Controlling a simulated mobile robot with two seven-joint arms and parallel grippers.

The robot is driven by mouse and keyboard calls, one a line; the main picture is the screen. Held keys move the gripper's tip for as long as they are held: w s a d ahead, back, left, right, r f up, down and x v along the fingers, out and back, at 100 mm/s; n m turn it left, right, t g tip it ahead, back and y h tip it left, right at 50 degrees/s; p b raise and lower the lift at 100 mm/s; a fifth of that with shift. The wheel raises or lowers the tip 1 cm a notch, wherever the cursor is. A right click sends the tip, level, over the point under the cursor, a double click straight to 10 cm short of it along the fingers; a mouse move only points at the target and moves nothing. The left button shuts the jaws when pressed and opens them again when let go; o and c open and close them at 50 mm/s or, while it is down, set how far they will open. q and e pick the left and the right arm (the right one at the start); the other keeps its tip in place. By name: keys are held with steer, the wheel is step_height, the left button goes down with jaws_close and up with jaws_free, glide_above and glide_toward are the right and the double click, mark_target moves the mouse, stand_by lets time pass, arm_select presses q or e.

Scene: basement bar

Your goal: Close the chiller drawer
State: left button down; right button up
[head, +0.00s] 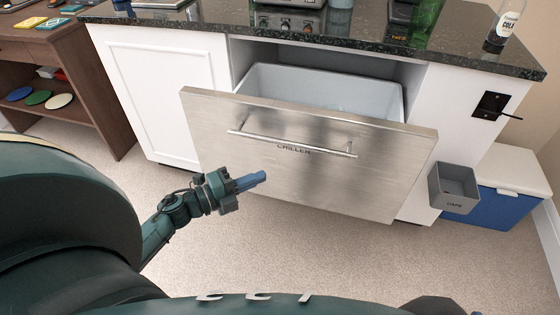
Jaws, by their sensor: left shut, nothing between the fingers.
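The chiller drawer (300,180) stands pulled out of the white counter in the head view. It has a brushed steel front marked CHILLER and a bar handle (290,143) across its upper part. Behind the front, its pale grey inner bin (330,90) shows through the opening below the countertop. My left gripper (254,180) is shut, with its blue fingers together and nothing in them. In the picture it overlaps the lower left part of the drawer front, below the handle; I cannot tell whether it touches. My right gripper is not in view.
A grey bin marked CAPS (455,190) is at the counter's right, by a blue and white cooler (505,205). A bottle (502,28) and a green glass (426,22) stand on the dark countertop (370,52). Carpet (290,265) in front is clear.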

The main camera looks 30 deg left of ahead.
arm_select(q)
steer(key=w, duration=0.2)
steer(key=w+d, duration=0.1)
steer(key=w, duration=0.4)
steer(key=shift+d+b, duration=0.3)
steer(key=shift+d, duration=0.1)
steer(key=shift+w+a, duration=0.1)
steer(key=shift+w, duration=0.4)
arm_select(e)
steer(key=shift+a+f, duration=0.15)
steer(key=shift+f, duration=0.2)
